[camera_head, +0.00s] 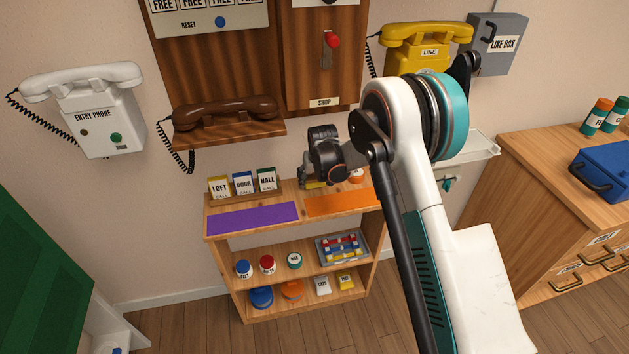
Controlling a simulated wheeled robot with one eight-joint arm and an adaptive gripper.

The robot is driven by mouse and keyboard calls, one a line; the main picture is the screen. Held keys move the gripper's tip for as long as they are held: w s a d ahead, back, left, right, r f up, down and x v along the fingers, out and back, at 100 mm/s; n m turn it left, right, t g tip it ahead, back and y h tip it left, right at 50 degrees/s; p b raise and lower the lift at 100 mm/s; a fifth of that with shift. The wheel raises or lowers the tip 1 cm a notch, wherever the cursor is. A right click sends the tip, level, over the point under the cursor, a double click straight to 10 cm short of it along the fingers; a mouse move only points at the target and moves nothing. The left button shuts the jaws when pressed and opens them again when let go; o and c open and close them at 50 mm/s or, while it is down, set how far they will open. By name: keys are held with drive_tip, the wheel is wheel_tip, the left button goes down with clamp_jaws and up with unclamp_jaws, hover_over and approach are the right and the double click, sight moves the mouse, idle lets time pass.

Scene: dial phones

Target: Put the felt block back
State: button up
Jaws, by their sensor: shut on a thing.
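My gripper (307,178) is at the back of the small wooden shelf unit (244,230), at its top board, between the card holder and the orange mat. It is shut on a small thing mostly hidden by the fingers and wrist. A yellowish edge (314,185) shows at the fingertips; I cannot tell for sure that it is the felt block. No other thing in view is clearly a felt block. My arm covers the right end of the shelf unit.
A purple mat (252,218) and an orange mat (343,203) lie on the top board. Cards stand in a holder (245,195) behind. Lower shelves hold jars and a tray (342,248). Above hangs a brown phone (225,112). A wooden cabinet (560,200) stands right.

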drive_tip(key=shift+r, duration=0.1)
drive_tip(key=shift+f+b, duration=0.3)
drive_tip(key=shift+f, duration=0.1)
drive_tip(key=o, duration=1.1)
drive_tip(key=shift+r, duration=0.1)
